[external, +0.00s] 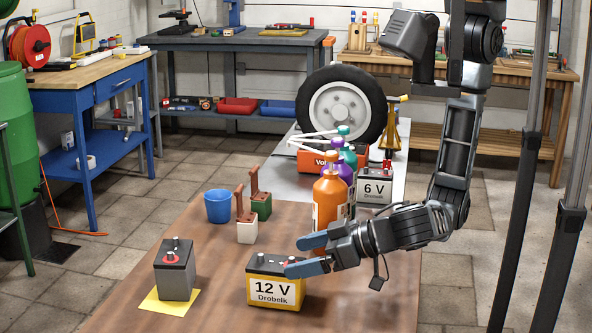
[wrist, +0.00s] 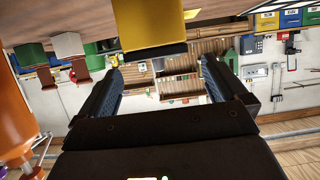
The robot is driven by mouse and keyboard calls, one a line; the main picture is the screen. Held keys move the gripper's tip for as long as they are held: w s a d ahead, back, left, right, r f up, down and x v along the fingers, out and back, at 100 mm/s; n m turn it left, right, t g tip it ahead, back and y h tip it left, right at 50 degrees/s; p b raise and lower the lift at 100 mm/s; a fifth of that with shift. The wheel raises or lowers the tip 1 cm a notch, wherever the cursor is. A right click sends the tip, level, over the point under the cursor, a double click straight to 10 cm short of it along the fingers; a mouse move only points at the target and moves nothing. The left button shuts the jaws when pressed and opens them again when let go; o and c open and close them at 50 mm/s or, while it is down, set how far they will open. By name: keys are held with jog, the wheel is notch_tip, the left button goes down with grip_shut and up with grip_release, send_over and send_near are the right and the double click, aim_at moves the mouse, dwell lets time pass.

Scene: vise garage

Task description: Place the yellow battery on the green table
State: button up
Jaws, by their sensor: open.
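The yellow battery (external: 275,291), marked 12 V Drobelk, stands upright on the brown table (external: 112,303), with a dark top and terminals. My gripper (external: 296,257) is open and empty, with its blue-grey fingers pointing left. The lower finger overlaps the battery's top right in the external view; I cannot tell whether they touch. In the wrist view the battery (wrist: 156,22) hangs upside down at the top edge, ahead of and between the open fingers (wrist: 162,85). A green-framed surface (external: 3,126) shows only partly at the far left; I cannot tell whether it is the green table.
A grey battery (external: 176,273) stands on a yellow sheet (external: 158,303). A blue cup (external: 218,206), white (external: 247,232) and green (external: 262,208) blocks with brown handles, and bottles including an orange one (external: 329,202) stand farther back. A 6 V battery (external: 374,190) stands behind them. The table's front left is clear.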

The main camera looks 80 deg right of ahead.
jog(key=x, duration=0.2)
jog(key=b+x, duration=0.1)
jog(key=x, duration=0.3)
jog(key=shift+s+f+b, duration=0.15)
jog(key=shift+f+b, duration=0.15)
jog(key=shift+b, duration=0.1)
jog(key=c, duration=1.8)
jog(key=shift+r, duration=0.1)
grip_shut()
jog(key=shift+r, duration=0.1)
jog(key=shift+r+p, duration=1)
jog(key=shift+r, duration=0.4)
jog(key=shift+d+r+p, duration=0.2)
jog(key=shift+r+p, duration=0.45)
jog(key=shift+r, duration=0.2)
jog(key=d+r+p, duration=0.6)
jog(key=d, duration=0.5)
notch_tip(320, 180, up, 5)
jog(key=n+g+y, duration=0.1)
jog(key=n+y, duration=0.3)
jog(key=y, duration=0.1)
send_over(288, 261)
jog(key=a, duration=0.2)
jog(key=s+a+r+n+g+y, duration=0.2)
jog(key=s+a+r+n+y, duration=0.1)
jog(key=a, duration=0.5)
notch_tip(288, 261, up, 2)
jog(key=shift+a+r+n+y, duration=0.1)
jog(key=shift+a+n+y, duration=0.2)
jog(key=shift+n+y, duration=0.15)
